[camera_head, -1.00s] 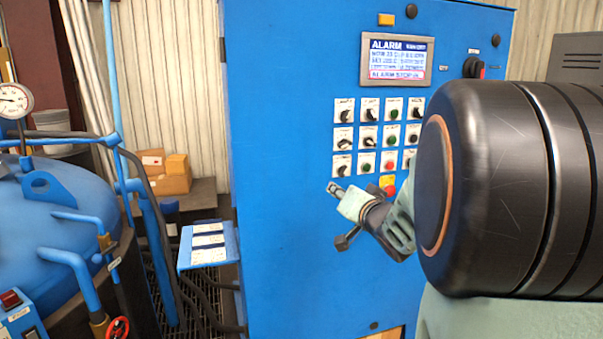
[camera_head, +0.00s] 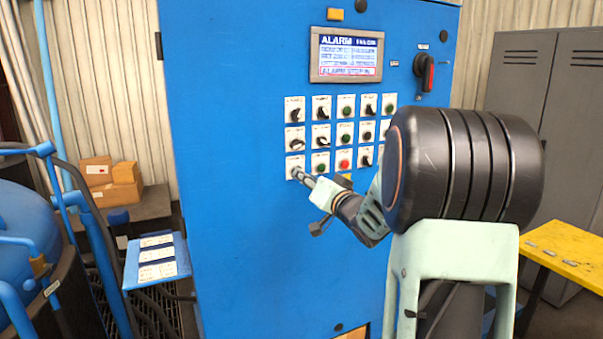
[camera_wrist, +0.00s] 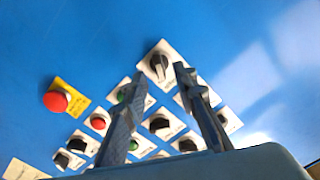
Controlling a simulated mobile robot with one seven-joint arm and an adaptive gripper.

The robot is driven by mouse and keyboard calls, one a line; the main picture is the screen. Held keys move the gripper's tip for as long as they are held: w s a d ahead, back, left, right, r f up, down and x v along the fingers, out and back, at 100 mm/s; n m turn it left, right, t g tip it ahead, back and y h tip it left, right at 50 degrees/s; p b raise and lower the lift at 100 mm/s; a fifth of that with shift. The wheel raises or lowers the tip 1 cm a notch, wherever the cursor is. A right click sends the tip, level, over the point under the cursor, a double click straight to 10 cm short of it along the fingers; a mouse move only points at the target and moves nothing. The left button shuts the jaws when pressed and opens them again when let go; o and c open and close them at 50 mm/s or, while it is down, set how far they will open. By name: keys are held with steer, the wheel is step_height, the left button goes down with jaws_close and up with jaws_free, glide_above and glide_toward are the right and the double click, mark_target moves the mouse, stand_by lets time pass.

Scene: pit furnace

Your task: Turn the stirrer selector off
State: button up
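The blue cabinet has a grid of white-plated selectors and buttons with tiny labels, so I cannot tell which is marked stirrer. My gripper (camera_head: 304,177) is at the lower-left selector (camera_head: 295,168), whose black knob is partly hidden by the fingertips. In the wrist view a black selector knob (camera_wrist: 158,66) on a white plate shows between and just beyond the two fingertips of my gripper (camera_wrist: 161,73). The fingers are apart with nothing gripped. Contact with the knob cannot be made out.
A red mushroom button (camera_wrist: 56,101) on a yellow plate sits near the selectors. An alarm screen (camera_head: 346,55) and a red-and-black rotary switch (camera_head: 424,71) are above. A blue shelf with papers (camera_head: 157,258) juts out at left; a yellow table (camera_head: 572,252) stands at right.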

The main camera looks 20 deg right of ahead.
steer(key=shift+w, duration=1.8)
jaws_close()
